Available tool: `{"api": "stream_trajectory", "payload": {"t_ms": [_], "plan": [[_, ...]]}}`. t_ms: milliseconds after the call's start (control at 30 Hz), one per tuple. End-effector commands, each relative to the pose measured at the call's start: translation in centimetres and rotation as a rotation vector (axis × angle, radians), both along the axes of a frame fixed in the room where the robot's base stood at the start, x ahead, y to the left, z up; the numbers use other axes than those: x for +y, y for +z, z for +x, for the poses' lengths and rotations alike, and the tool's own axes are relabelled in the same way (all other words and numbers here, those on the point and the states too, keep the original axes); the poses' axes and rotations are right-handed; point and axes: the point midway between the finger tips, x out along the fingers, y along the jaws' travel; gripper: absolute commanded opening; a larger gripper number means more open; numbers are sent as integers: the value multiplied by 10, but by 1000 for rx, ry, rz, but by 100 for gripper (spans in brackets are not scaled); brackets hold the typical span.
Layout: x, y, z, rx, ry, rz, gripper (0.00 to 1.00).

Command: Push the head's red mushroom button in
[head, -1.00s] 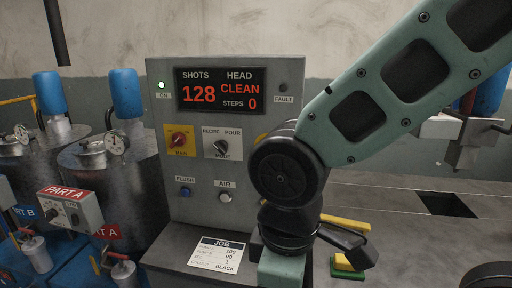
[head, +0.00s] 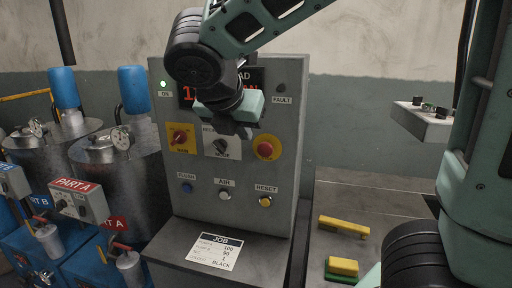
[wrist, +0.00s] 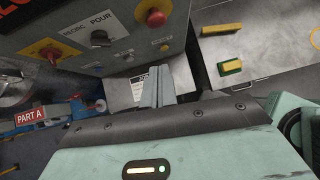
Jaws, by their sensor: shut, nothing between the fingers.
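The red mushroom button (head: 265,148) sits on a yellow plate at the right of the grey control panel (head: 283,212). It stands proud of the plate and also shows at the top of the wrist view (wrist: 155,16). My gripper (head: 243,133) hangs in front of the panel, left of and a little above the button in the head view, over part of the display. Its fingers (wrist: 157,88) are closed together and empty in the wrist view, apart from the button in that picture. I cannot tell the gap to the panel.
A red rotary switch (head: 180,138), a mode knob (head: 221,146), blue flush (head: 187,188), air (head: 225,196) and yellow reset (head: 265,201) buttons share the panel. A job card (head: 215,251) lies below. Tanks stand left; yellow and green blocks (head: 343,268) lie on the right-hand table.

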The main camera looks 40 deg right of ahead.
Motion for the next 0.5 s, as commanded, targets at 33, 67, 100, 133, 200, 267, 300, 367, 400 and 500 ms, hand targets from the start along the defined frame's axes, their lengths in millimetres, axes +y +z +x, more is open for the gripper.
{"api": "stream_trajectory", "payload": {"t_ms": [33,67,100,133,200,267,300,367,400,500], "plan": [[0,0,0,1,0,1,0],[0,0,0,0,-1,1,0],[0,0,0,0,-1,1,0],[0,-1,0,0,-1,1,0],[-2,-3,1,1,-3,1,0],[-5,-7,3,1,-3,0,0],[-8,-11,4,3,-4,1,0],[-13,-18,7,4,-3,0,0],[-17,-23,10,5,-4,-1,0],[-28,-38,17,6,-5,0,0]]}}
